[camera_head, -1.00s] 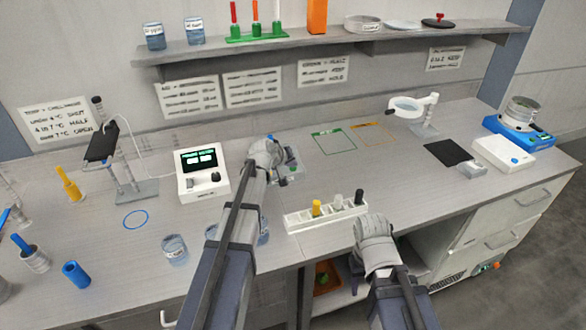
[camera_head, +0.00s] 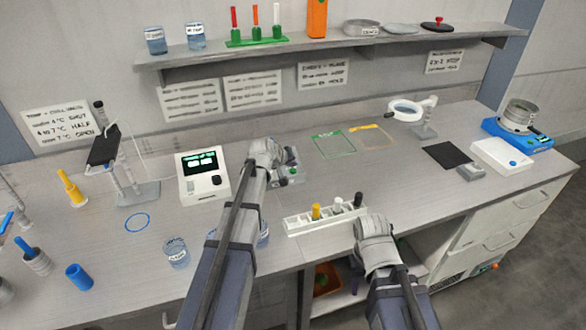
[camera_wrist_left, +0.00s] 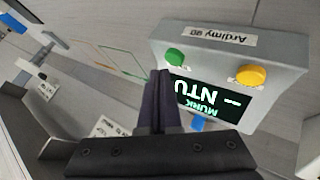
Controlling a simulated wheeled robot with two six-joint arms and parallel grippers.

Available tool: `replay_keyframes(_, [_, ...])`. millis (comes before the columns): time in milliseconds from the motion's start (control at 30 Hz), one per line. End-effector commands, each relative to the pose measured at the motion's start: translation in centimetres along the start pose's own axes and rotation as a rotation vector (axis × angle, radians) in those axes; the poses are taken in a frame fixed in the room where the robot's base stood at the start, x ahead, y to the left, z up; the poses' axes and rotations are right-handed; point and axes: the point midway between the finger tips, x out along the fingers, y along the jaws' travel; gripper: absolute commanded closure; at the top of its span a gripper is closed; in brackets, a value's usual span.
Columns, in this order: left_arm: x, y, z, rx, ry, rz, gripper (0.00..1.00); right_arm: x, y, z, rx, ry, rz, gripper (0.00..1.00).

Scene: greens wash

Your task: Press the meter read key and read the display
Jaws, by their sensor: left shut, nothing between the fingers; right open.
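In the left wrist view, a grey meter box (camera_wrist_left: 285,62) appears upside down. It has a green key (camera_wrist_left: 174,57), a yellow key (camera_wrist_left: 251,75) and a dark display (camera_wrist_left: 212,95). Green-white characters on the display read "MURK", "NTU" and dashes; part is hidden by my fingers. My left gripper (camera_wrist_left: 160,76) is shut and empty, its tips in front of the box close to the green key. Contact cannot be told. In the head view my left gripper (camera_head: 280,176) mostly covers this meter (camera_head: 291,160). My right gripper (camera_head: 358,264) is open, low by the bench's front edge, partly hidden by its wrist.
A white meter (camera_head: 203,177) with a lit screen stands left of my left arm. A white rack (camera_head: 297,226) with several plugs lies between my arms. Beakers (camera_head: 176,252) stand near the front edge. Green (camera_head: 334,145) and orange outlined areas behind are clear.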

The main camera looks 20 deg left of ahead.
Motion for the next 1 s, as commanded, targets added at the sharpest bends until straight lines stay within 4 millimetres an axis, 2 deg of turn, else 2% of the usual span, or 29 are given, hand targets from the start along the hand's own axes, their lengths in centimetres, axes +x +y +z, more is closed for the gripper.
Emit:
replay_keyframes(333, [-0.2, 0.1, -0.2, 0.000, 0.001, 0.000, 1.00, -0.3, 0.0, 0.0, 0.000, 0.000, 0.000, 0.50])
replay_keyframes(800, [-3.2, 2.4, -2.4, 0.000, 0.001, 0.000, 1.00, -4.6, 0.4, 0.3, 0.000, 0.000, 0.000, 0.50])
replay_keyframes(1000, [-3.5, 2.5, -2.6, 0.000, 0.001, 0.000, 1.00, -5.0, 0.5, 0.3, 0.000, 0.000, 0.000, 0.50])
